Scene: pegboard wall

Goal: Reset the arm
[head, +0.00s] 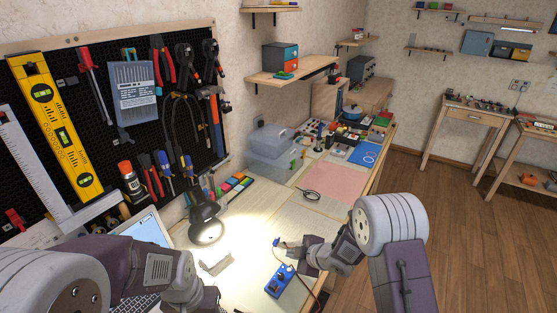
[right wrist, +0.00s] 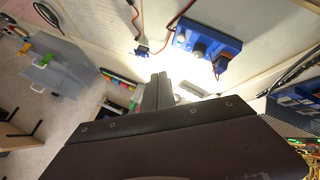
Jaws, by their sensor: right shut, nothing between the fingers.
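My right arm comes in from the right in the head view. Its gripper (head: 298,253) is over the lit workbench (head: 240,262), beside a blue device with wires (head: 281,281). In the right wrist view the gripper's fingers (right wrist: 157,88) are shut with nothing between them.
A black desk lamp (head: 207,222) and a grey bracket (head: 216,264) stand near my arms. A tool-filled pegboard (head: 100,125) is at the left. A pink mat (head: 333,180) and clear boxes (head: 273,150) lie farther along the bench. Open floor (head: 450,240) is at the right.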

